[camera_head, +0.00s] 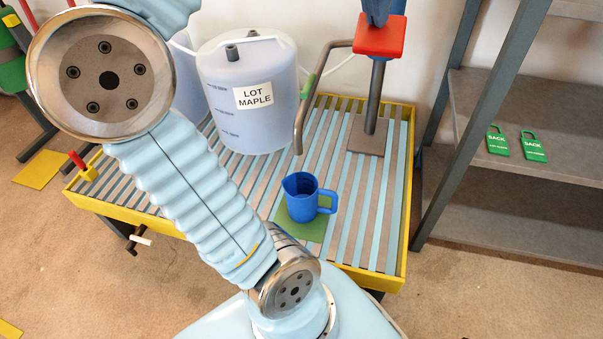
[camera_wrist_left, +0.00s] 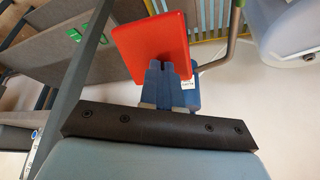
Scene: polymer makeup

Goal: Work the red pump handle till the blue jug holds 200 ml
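The red pump handle (camera_head: 380,36) is a flat square plate at the top of the pump post (camera_head: 374,98). It also shows in the left wrist view (camera_wrist_left: 148,45). My left gripper (camera_head: 377,14) is over the handle; its blue fingertips (camera_wrist_left: 168,70) are together and overlap the plate's edge. I cannot tell whether they touch it. The blue jug (camera_head: 299,206) stands upright on a green pad (camera_head: 312,229), its handle to the right. Its mouth is open, but the liquid level cannot be read. The spout (camera_head: 299,125) ends above the jug. My right gripper is not in view.
A translucent tank labelled LOT MAPLE (camera_head: 229,122) stands left of the spout on the slatted, yellow-rimmed bench (camera_head: 402,200). A grey shelf rack (camera_head: 487,120) with two green SACK tags (camera_head: 515,144) stands at the right. My left arm crosses the head view's left side.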

